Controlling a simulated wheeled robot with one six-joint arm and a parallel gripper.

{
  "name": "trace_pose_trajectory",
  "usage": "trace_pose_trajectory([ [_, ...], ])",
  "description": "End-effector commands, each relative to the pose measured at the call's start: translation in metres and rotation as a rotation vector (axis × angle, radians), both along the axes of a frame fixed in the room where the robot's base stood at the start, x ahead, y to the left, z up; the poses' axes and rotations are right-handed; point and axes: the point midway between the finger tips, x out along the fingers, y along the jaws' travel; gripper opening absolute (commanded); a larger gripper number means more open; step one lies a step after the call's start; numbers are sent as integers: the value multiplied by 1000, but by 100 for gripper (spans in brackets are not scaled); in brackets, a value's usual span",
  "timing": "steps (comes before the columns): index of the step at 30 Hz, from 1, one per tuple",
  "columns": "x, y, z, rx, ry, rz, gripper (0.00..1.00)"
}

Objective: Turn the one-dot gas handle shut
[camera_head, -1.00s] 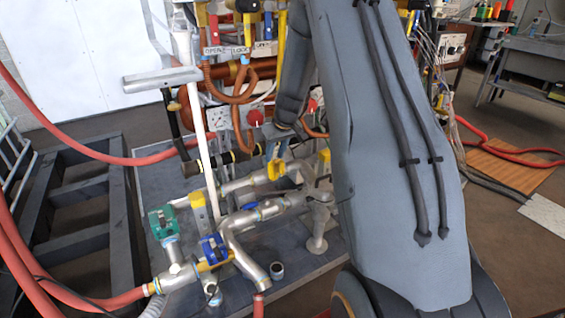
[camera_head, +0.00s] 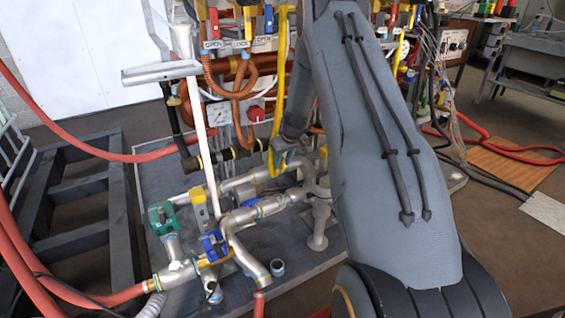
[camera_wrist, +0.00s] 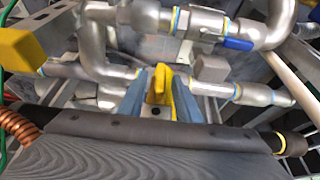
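In the wrist view, a small upright yellow handle (camera_wrist: 158,84) stands between the two blue-grey fingers of my gripper (camera_wrist: 159,92). The fingers are apart, one on each side of the handle, and I cannot see firm contact. In the head view, my arm's end is low beside the metal pipes near the bottom of a yellow hose (camera_head: 279,110); my arm hides most of the fingers and the handle there.
Metal pipes (camera_head: 268,208) cross the grey bench in front of me. A blue valve handle (camera_head: 213,246) and a green one (camera_head: 161,217) sit at the left. A white upright pipe (camera_head: 205,150) stands close by. Red hoses and a dark frame (camera_head: 78,215) lie left.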

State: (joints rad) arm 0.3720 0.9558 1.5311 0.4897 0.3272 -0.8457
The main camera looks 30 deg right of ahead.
Motion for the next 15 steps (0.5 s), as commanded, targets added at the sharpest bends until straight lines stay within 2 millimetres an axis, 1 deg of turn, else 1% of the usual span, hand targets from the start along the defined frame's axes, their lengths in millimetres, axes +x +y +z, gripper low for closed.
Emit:
trace_pose_trajectory([
  [4, 0, 0, 0, 0, 0, 0, 30],
  [5, 0, 0, 0, 0, 0, 0, 29],
  [6, 0, 0, 0, 0, 0, 0, 22],
  [10, 0, 0, 0, 0, 0, 0, 0],
  [15, 0, 0, 0, 2, 0, 0, 0],
])
